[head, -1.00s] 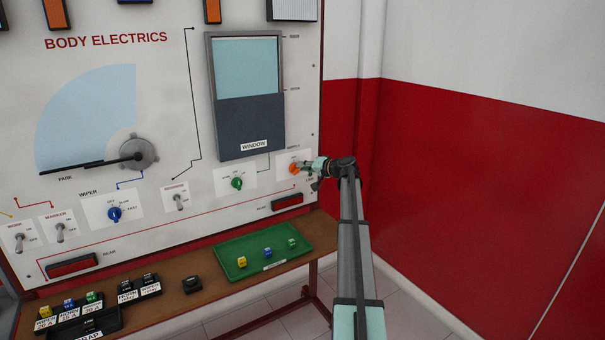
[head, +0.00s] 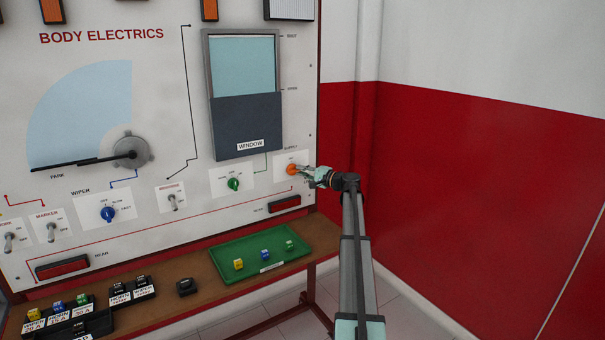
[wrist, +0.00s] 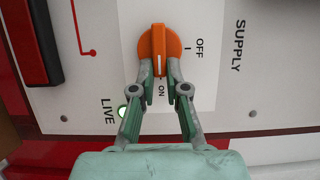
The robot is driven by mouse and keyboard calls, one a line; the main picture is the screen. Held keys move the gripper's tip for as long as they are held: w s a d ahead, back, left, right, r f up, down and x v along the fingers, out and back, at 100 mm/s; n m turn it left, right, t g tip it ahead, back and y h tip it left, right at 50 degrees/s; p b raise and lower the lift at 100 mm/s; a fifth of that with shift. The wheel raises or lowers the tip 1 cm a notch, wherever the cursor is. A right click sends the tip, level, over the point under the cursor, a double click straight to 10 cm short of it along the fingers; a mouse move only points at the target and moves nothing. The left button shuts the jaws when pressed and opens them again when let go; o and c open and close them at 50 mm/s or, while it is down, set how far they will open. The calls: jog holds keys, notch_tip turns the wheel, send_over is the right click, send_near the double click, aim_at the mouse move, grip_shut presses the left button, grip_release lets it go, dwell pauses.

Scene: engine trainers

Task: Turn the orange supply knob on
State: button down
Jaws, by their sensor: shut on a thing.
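The orange supply knob (wrist: 158,45) is on the white panel plate in the wrist view. Its ridge runs up and down in that picture, and the white mark at its lower end points at the ON label (wrist: 160,89). The OFF label (wrist: 200,48) lies to its right. My gripper (wrist: 160,76) is shut on the lower part of the ridge, one finger on each side. A small lamp (wrist: 122,112) beside LIVE glows pale green, partly behind a finger. In the head view the knob (head: 291,169) sits at the board's right side, with my gripper (head: 304,170) against it.
A green knob (head: 233,184) is left of the supply plate, below the window panel (head: 248,125). A red lamp block (head: 285,204) is just below. A green tray (head: 222,266) with small coloured blocks stands on the shelf. The red wall is on the right.

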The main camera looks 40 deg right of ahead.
dwell(0.4)
jog(key=c, duration=1.2)
grip_release()
jog(key=shift+s, duration=0.1)
jog(key=v, duration=1.1)
jog(key=shift+s+d, duration=0.1)
jog(key=shift+s, duration=0.25)
